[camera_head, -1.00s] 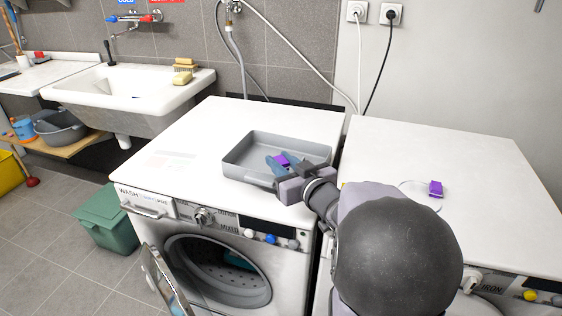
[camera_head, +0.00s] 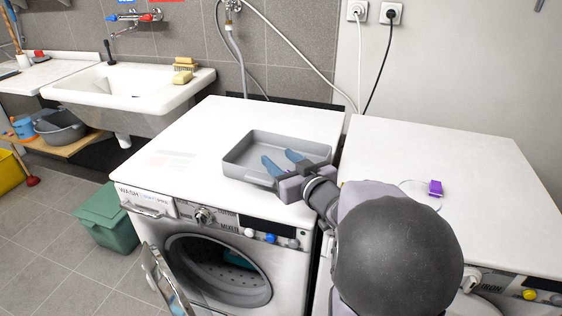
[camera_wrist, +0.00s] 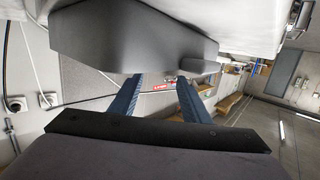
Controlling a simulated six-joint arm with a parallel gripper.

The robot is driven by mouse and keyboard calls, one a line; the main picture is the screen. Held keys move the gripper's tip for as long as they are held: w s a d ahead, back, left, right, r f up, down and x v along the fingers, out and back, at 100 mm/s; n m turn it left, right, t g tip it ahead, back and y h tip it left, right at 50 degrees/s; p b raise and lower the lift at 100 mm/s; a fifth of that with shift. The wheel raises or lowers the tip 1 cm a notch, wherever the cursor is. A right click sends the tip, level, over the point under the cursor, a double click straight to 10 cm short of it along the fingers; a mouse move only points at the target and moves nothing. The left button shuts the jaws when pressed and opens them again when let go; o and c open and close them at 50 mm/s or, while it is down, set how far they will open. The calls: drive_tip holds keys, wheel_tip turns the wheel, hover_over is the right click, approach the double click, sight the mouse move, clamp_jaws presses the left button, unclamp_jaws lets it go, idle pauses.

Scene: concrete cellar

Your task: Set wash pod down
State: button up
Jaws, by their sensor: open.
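My gripper (camera_head: 280,158) is open over the grey tray (camera_head: 246,176), its two blue fingers spread apart with nothing visible between them. The tray sits on the white top of the left washing machine. The wrist view shows the open fingers (camera_wrist: 158,95) and the tray's grey side (camera_wrist: 130,38) close above them in the picture. No wash pod shows in the tray; its right part is partly hidden by my gripper. A purple wash pod (camera_head: 435,188) lies on the right machine's top, at the edge of a thin round outline.
The left machine's top (camera_head: 190,135) is clear left of the tray. The right machine's top (camera_head: 460,155) is mostly bare. The left machine's round door (camera_head: 165,282) hangs open. A sink (camera_head: 130,95) and a green bin (camera_head: 108,215) stand to the left.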

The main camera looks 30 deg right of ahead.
drive_tip(key=s, duration=0.2)
drive_tip(key=s+r, duration=0.1)
drive_tip(key=s, duration=0.4)
drive_tip(key=shift+s+r, duration=0.15)
drive_tip(key=shift+s, duration=0.1)
drive_tip(key=shift+r, duration=0.1)
drive_tip(key=s+a+f+m+g+h+p, duration=0.25)
drive_tip(key=a+m+g+p, duration=0.25)
drive_tip(key=a+g+p, duration=0.55)
drive_tip(key=s+a+f+n+g+y+b, duration=0.1)
drive_tip(key=s+a+f+n+g+b, duration=0.15)
drive_tip(key=s+f+b, duration=0.55)
drive_tip(key=s+a+f+n+g+y+b, duration=0.1)
drive_tip(key=s+a+f+n+g+b, duration=0.15)
drive_tip(key=s+f, duration=0.7)
wheel_tip(320, 180, up, 19)
drive_tip(key=w+p, duration=0.3)
drive_tip(key=p, duration=1.9)
wheel_tip(320, 180, down, 10)
drive_tip(key=b, duration=1)
drive_tip(key=shift+s+a+f+g+b, duration=0.15)
drive_tip(key=shift+f+g+b, duration=0.1)
drive_tip(key=shift+g+b, duration=0.1)
drive_tip(key=shift+y, duration=0.25)
